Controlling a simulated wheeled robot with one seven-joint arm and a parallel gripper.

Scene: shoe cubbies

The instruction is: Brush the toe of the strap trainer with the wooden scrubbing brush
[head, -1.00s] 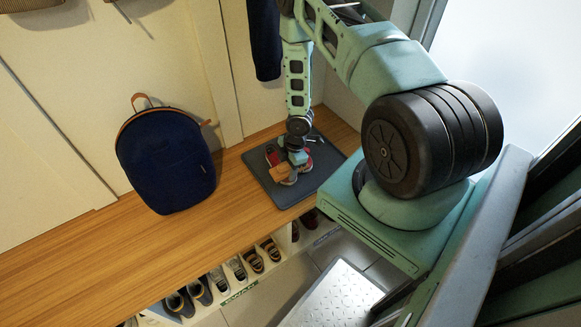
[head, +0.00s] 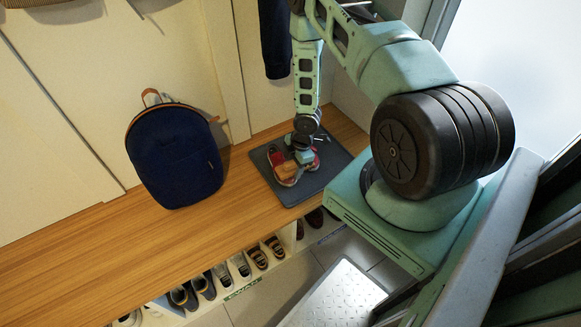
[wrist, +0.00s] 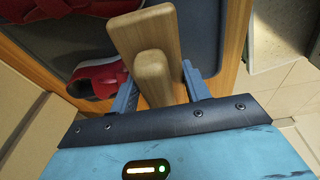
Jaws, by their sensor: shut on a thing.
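The strap trainer, red with a pale sole, lies on the dark tray (head: 327,173) in the head view (head: 277,158). Its red upper also shows at the left of the wrist view (wrist: 98,76), partly cut off and partly behind the brush. My gripper (wrist: 158,82) is shut on the upright handle of the wooden scrubbing brush (wrist: 140,35), which sits between its blue fingers. In the head view my gripper (head: 304,155) is right over the trainer. The brush's bristles are hidden, and I cannot tell whether they touch the shoe.
The tray lies on a wooden bench (head: 130,235). A navy backpack (head: 175,160) stands left of it against the wall, and a dark garment (head: 273,40) hangs behind. Several shoes (head: 240,265) fill the cubbies below. A grey metal-topped step (head: 340,295) is on the floor.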

